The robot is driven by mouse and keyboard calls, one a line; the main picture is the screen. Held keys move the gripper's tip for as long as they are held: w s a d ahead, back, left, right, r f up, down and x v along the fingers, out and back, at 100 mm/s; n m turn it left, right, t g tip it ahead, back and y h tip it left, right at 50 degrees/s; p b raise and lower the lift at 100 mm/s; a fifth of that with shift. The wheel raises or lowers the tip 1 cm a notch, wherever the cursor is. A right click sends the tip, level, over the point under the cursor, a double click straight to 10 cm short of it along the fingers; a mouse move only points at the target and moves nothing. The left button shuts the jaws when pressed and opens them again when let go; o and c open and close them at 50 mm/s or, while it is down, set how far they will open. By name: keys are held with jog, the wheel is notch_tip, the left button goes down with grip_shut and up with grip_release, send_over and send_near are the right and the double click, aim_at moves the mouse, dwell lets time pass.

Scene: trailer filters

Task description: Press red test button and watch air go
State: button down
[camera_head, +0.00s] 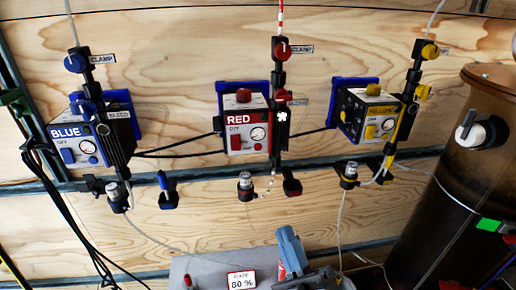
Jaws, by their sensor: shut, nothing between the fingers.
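The red unit (241,122) is mounted on the plywood wall near the middle, with "RED" and "OFF" on its white face. A small red round part (258,147) is below the gauge. I cannot read which control is the test button. A red knob (282,51) labelled "CLAMP" is above the unit. A white flower-shaped part (282,117) is at its right side.
Similar blue (75,143) and yellow (370,116) units flank the red one, joined by black hoses. Metal fittings hang below. A grey box (205,265) marked "80 %" and a blue-grey tool-like object (291,250) are at the bottom. A brown cylinder (440,195) stands right.

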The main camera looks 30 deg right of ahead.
aim_at(258, 147)
jog(key=w+r+n+t+h+p, duration=0.1)
jog(key=w+r+n+t, duration=0.1)
jog(key=w+r, duration=0.4)
jog(key=shift+w, duration=0.6)
jog(key=w+d+b, duration=0.2)
jog(key=w+b, duration=0.1)
jog(key=w, duration=0.5)
jog(key=shift+w+d, duration=0.2)
jog(key=shift+d, duration=0.15)
jog(key=shift+w+f, duration=0.1)
jog(key=shift+w, duration=0.05)
dwell(1.3)
jog(key=shift+w+d+b, duration=0.15)
jog(key=shift+w+b, duration=0.1)
jog(key=shift+b, duration=0.1)
